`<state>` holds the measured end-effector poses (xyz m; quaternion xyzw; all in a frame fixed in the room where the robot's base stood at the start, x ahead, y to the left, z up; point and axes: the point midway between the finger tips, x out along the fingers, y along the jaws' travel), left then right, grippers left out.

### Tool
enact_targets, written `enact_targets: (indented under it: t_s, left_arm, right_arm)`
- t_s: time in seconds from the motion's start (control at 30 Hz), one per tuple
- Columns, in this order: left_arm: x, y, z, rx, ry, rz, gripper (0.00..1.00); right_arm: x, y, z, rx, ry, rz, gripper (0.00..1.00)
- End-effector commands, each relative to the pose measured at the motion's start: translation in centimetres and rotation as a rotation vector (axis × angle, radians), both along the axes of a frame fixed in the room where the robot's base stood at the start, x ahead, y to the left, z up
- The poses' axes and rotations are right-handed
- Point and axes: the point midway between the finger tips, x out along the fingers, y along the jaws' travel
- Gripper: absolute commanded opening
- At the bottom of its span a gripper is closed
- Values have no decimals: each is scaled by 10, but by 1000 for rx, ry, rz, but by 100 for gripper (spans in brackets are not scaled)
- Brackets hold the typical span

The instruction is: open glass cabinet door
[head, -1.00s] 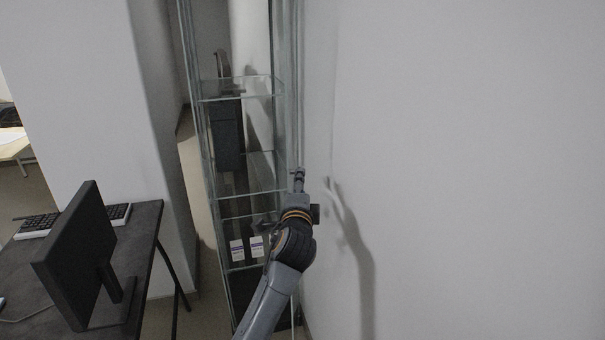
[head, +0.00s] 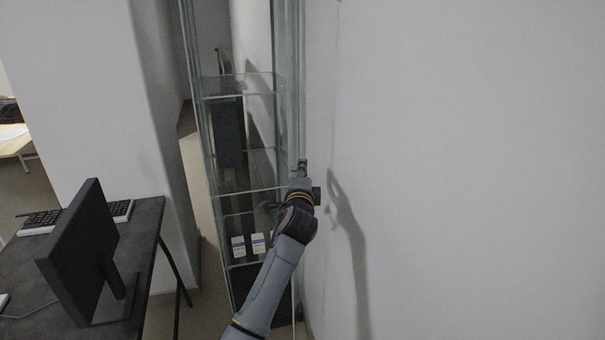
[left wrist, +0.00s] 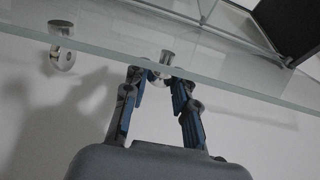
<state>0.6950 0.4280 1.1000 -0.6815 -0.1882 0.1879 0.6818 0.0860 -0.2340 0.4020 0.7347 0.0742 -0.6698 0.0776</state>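The tall glass cabinet (head: 242,190) stands against the right wall, with glass shelves and a narrow frame. My left gripper (head: 302,163) is at the cabinet's right side, beside the wall. In the left wrist view a glass pane (left wrist: 100,42) crosses the picture. A small shiny metal knob (left wrist: 166,58) sits at its edge, and the tips of my left gripper (left wrist: 153,76) lie close on both sides of it. A second round metal fitting (left wrist: 62,46) is to the left. My right gripper is not in view.
Small white boxes (head: 238,246) stand on a low cabinet shelf. A dark desk (head: 145,222) with a monitor (head: 80,240) and keyboard (head: 40,222) is at the left. A plain wall (head: 460,170) lies close on the right.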

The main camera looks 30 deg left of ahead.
Motion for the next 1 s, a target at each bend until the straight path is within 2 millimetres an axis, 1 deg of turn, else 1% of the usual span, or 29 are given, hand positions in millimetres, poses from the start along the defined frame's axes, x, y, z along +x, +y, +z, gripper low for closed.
enact_targets:
  t_s: [0.27,0.37,0.47,0.6,0.7,0.83,1.0]
  left_arm:
    - [1,-1,-2,-2,1,3,0]
    - [6,-6,-6,-5,2,25,0]
    - [15,-17,-9,-7,0,65,0]
    - [29,-32,-9,-7,2,131,0]
    - [36,-39,-7,-6,2,165,0]
    - [40,-44,-4,-2,2,190,0]
    - [41,-46,-1,-2,2,195,0]
  right_arm:
    - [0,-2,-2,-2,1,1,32]
    - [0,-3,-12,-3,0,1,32]
    - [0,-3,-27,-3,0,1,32]
    - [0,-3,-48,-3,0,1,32]
    - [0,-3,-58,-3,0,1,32]
    - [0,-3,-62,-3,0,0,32]
    - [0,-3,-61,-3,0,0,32]
